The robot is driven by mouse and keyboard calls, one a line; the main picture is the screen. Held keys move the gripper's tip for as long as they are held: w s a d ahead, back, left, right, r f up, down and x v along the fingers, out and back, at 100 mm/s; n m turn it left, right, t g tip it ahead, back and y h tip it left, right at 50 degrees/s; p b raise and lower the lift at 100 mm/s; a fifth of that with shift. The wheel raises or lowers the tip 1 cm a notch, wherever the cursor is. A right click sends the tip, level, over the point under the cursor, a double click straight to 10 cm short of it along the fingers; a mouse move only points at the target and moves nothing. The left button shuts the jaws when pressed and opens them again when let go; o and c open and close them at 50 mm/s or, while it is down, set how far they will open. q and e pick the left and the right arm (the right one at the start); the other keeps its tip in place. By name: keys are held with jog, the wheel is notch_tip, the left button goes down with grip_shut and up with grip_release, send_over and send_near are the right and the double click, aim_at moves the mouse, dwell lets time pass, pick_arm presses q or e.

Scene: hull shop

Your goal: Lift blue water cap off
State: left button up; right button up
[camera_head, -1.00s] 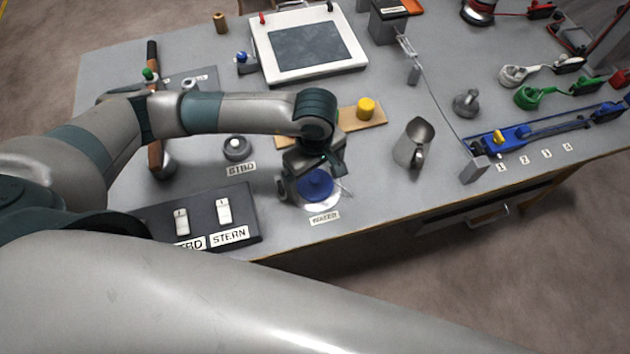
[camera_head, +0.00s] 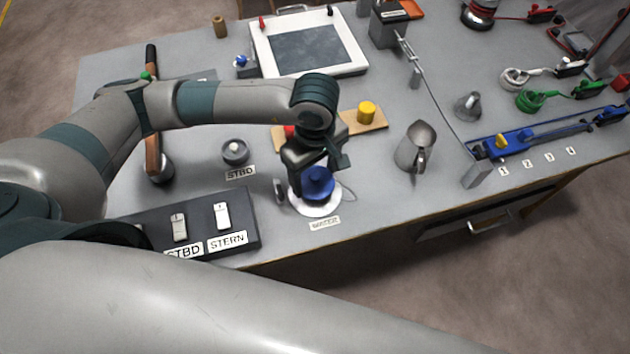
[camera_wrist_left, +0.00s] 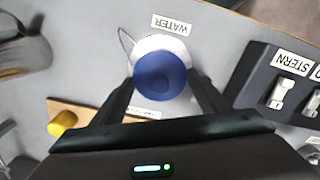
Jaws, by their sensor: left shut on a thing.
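The blue water cap (camera_head: 318,183) is between the fingers of my left gripper (camera_head: 314,180), which is shut on it. It sits over the white round fitting (camera_head: 306,208) behind the WATER label (camera_head: 325,223). In the left wrist view, the blue cap (camera_wrist_left: 160,76) shows between the two dark fingers, offset from the white fitting (camera_wrist_left: 158,44), so it looks raised a little off it. The exact gap is hard to tell. My right gripper is not in view.
The switch box (camera_head: 240,246) with STBD and STERN labels is left of the fitting. A grey STBD fitting (camera_head: 235,152), a wooden board (camera_head: 375,124) with a yellow cap (camera_head: 367,112), and a metal jug (camera_head: 416,145) stand nearby. The table's front edge is close.

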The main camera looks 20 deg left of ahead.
pick_arm(q)
jog(key=s+d+r+b, duration=0.3)
jog(key=s+d+r, duration=0.2)
jog(key=s, duration=0.5)
jog(key=shift+s+d+r, duration=0.15)
jog(key=shift+s+r, duration=0.05)
jog(key=shift+r, duration=1.1)
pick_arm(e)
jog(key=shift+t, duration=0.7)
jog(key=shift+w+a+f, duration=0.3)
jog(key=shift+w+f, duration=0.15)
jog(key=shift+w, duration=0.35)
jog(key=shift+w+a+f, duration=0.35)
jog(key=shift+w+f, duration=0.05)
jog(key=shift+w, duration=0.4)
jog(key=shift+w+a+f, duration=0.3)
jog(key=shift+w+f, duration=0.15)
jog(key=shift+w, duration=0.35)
pick_arm(q)
jog(key=w+a+r+m+p, duration=0.8)
jog(key=w+a+r+m, duration=0.3)
jog(key=w+a, duration=0.2)
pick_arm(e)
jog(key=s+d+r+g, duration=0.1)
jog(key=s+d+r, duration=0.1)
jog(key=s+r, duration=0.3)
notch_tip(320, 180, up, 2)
